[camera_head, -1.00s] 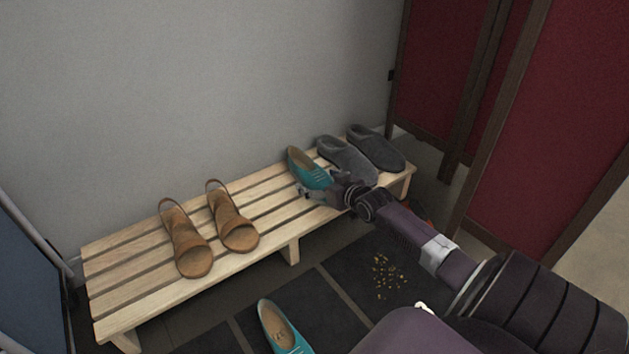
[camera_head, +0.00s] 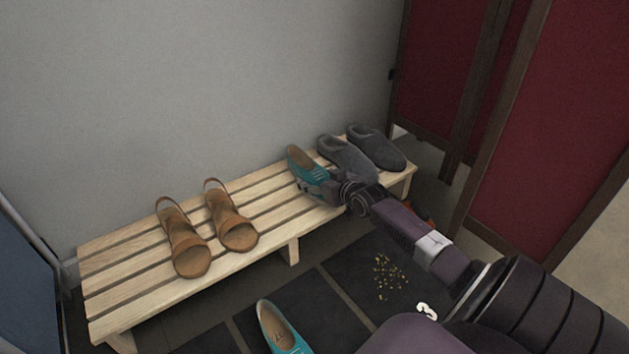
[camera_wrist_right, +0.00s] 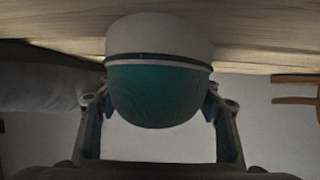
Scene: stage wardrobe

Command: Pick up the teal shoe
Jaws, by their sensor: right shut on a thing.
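One teal shoe (camera_head: 303,165) rests on the slatted wooden bench (camera_head: 150,278), left of the grey slippers. My right gripper (camera_head: 316,187) is at its near end, shut on it. In the right wrist view the shoe's teal and white end (camera_wrist_right: 158,90) sits between the two fingers, against the bench slats. A second teal shoe (camera_head: 283,332) lies on the dark floor mat in front of the bench, cut off by the lower edge of the head view. My left gripper is not in view.
Grey slippers (camera_head: 347,157) stand just right of the held shoe. Brown sandals (camera_head: 187,245) stand on the bench's left half. A dark red folding screen (camera_head: 540,130) is at the right. Small yellowish bits (camera_head: 388,277) lie on the mat. Bare slats lie between sandals and shoe.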

